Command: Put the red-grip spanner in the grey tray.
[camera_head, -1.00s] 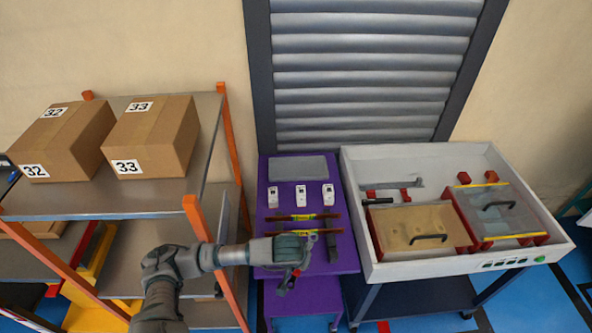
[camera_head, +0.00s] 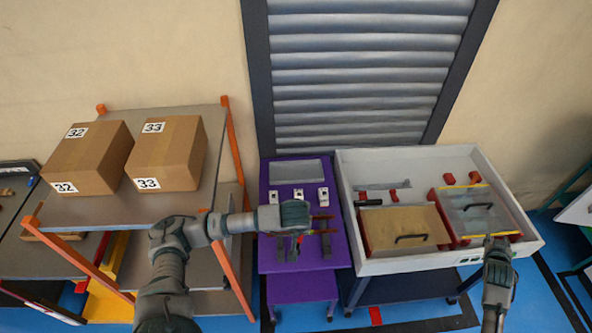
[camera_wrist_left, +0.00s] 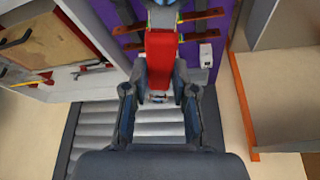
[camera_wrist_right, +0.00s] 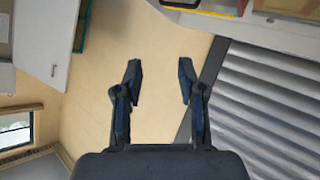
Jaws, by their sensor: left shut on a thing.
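My left gripper (camera_head: 298,238) is over the front part of the purple table (camera_head: 330,258). It is shut on the red-grip spanner; the red grip (camera_wrist_left: 160,55) stands between its fingers (camera_wrist_left: 158,95) in the left wrist view. In the head view only a small bit of red shows below the gripper. The grey tray (camera_head: 296,170) lies flat at the back of the purple table, beyond the gripper, and looks empty.
Three white devices (camera_head: 298,195) stand in a row before the tray. A shelf with orange posts (camera_head: 230,140) and two cartons (camera_head: 168,153) is left.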

